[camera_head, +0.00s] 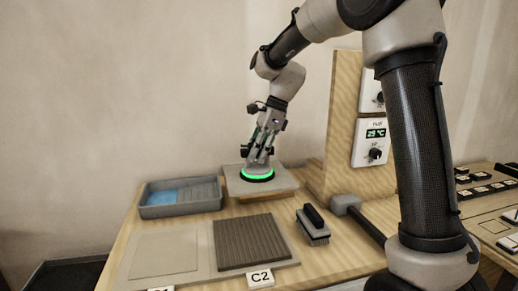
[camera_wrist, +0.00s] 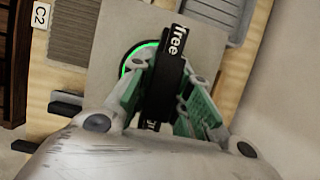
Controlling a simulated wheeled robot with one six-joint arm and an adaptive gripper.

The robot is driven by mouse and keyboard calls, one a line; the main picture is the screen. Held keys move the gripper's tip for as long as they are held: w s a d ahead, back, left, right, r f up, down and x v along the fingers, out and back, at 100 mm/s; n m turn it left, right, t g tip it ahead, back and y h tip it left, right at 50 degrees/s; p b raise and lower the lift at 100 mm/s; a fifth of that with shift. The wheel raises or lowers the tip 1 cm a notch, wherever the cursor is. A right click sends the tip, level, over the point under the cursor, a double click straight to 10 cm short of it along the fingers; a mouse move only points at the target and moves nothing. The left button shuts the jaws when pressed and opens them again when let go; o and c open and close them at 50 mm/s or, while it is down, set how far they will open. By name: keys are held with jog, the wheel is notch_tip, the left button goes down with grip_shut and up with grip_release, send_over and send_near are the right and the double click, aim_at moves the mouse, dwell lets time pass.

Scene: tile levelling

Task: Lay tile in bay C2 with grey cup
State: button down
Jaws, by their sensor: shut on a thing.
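My gripper (camera_head: 262,152) is shut on the suction cup (camera_head: 258,173), whose base shows a lit green ring. The cup sits on a flat grey tile (camera_head: 284,181), which appears to rest on a wooden support at the back of the bench. In the wrist view my gripper (camera_wrist: 168,72) has its green fingers on either side of the cup's black handle (camera_wrist: 172,45), which carries the word "free". The tile (camera_wrist: 105,45) shows below it. Bay C2 (camera_head: 250,241) holds a dark ridged bed with no tile on it, nearer the front.
A grey tray (camera_head: 180,209) with something blue inside stands at the back left. A brush (camera_head: 313,226) lies right of bay C2. A smooth pale bay (camera_head: 163,252) is left of C2. A wooden panel (camera_head: 340,130) with a dial box (camera_head: 370,143) rises at the right.

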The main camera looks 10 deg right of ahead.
jog(key=s+a, duration=0.3)
jog(key=s, duration=0.4)
jog(key=s+a, duration=0.3)
jog(key=s, duration=0.5)
jog(key=shift+f, duration=0.1)
jog(key=shift+w+f, duration=0.1)
jog(key=shift+f, duration=2.1)
jog(key=shift+f, duration=0.15)
jog(key=shift+f, duration=1.5)
jog(key=shift+f, duration=0.85)
jog(key=c, duration=1.3)
grip_release()
jog(key=shift+o, duration=0.2)
